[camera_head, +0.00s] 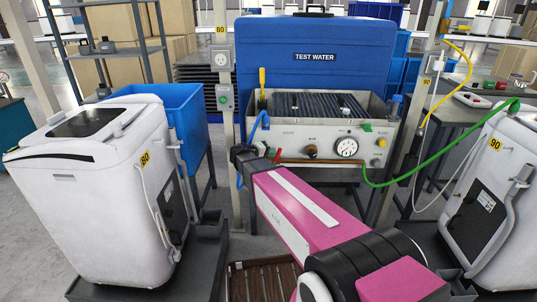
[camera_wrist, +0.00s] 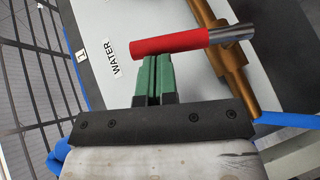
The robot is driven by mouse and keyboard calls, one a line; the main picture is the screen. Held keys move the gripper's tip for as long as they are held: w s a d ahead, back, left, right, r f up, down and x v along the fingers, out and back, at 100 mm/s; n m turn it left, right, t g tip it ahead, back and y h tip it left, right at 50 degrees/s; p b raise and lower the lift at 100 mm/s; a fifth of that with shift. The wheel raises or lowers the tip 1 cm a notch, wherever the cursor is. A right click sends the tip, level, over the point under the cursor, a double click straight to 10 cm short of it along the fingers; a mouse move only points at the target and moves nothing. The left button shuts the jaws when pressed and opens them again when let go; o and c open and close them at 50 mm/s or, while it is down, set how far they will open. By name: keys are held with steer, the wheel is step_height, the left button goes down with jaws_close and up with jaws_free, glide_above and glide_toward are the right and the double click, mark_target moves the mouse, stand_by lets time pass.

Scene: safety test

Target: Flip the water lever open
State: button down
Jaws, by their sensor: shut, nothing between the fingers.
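The water lever (camera_wrist: 170,43) has a red sleeve on a bare metal rod, and lies across the top of the wrist view. It joins a brass valve and pipe (camera_wrist: 232,75) beside the label "WATER" on a pale panel. My gripper (camera_wrist: 152,62) has green fingers pressed together, with nothing between them. Its tips are right at the red sleeve; I cannot tell whether they touch it. In the head view the lever's red part (camera_head: 277,155) shows small at the front left of the test bench (camera_head: 325,138), beside my dark wrist. My gripper's fingers are mostly hidden there.
A blue hose (camera_head: 241,178) runs by my wrist, and a green hose (camera_head: 440,158) leaves the bench on the right. White machines (camera_head: 85,185) (camera_head: 478,215) stand left and right. A post (camera_head: 222,100) stands just left of the bench.

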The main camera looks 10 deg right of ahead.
steer(key=d+y, duration=0.1)
steer(key=d+m+y, duration=0.1)
steer(key=d+y, duration=0.1)
steer(key=shift+s+m, duration=0.3)
steer(key=shift+s, duration=0.05)
steer(key=d+f+m+y, duration=0.2)
steer(key=d+f+y, duration=0.2)
steer(key=y, duration=0.3)
steer(key=shift+s+d+f+m, duration=0.35)
steer(key=shift+s+d, duration=0.1)
steer(key=shift+d, duration=0.4)
steer(key=shift+f, duration=0.15)
steer(key=shift+d, duration=0.1)
steer(key=s+r, duration=0.4)
steer(key=r, duration=0.8)
steer(key=shift+s+a+r, duration=0.25)
steer(key=shift+s+a, duration=0.15)
steer(key=shift+a, duration=0.05)
